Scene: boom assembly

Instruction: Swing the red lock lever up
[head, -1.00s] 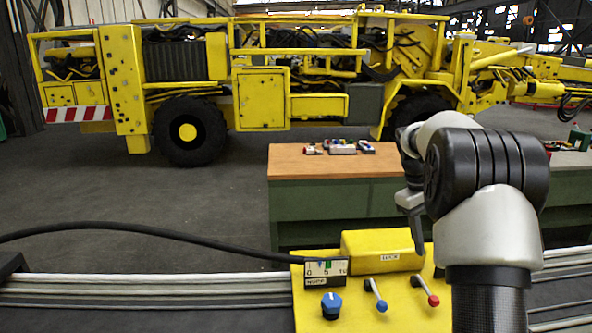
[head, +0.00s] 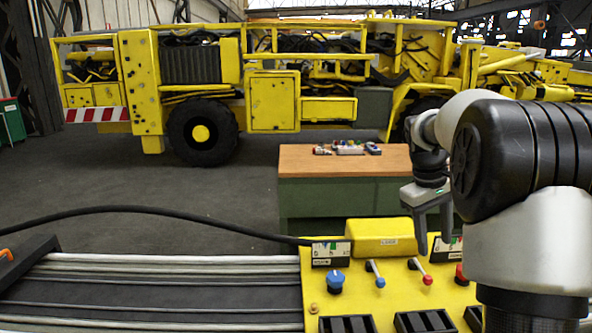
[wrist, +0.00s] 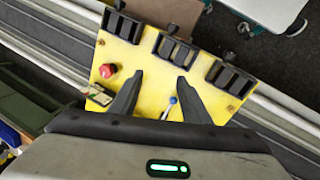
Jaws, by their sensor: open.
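The red lock lever (head: 427,279) is a silver rod with a red ball end on the yellow control panel (head: 347,299). In the head view it tilts down toward the lower right. My gripper (head: 433,240) is open and empty, with its fingers pointing down above and near this lever. I cannot tell whether a finger touches it. In the wrist view my gripper's two fingers (wrist: 160,76) stand apart over the panel (wrist: 148,72). A blue-tipped lever (wrist: 173,100) shows between them, near the right finger. The red lever does not show there.
The blue-tipped lever (head: 380,281) and a blue knob (head: 335,280) sit left of the red lever. A red button (head: 461,272) is close on its right. A raised yellow box (head: 380,238) stands behind, and black slotted blocks (head: 345,325) in front. A wooden-topped bench (head: 345,162) stands beyond.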

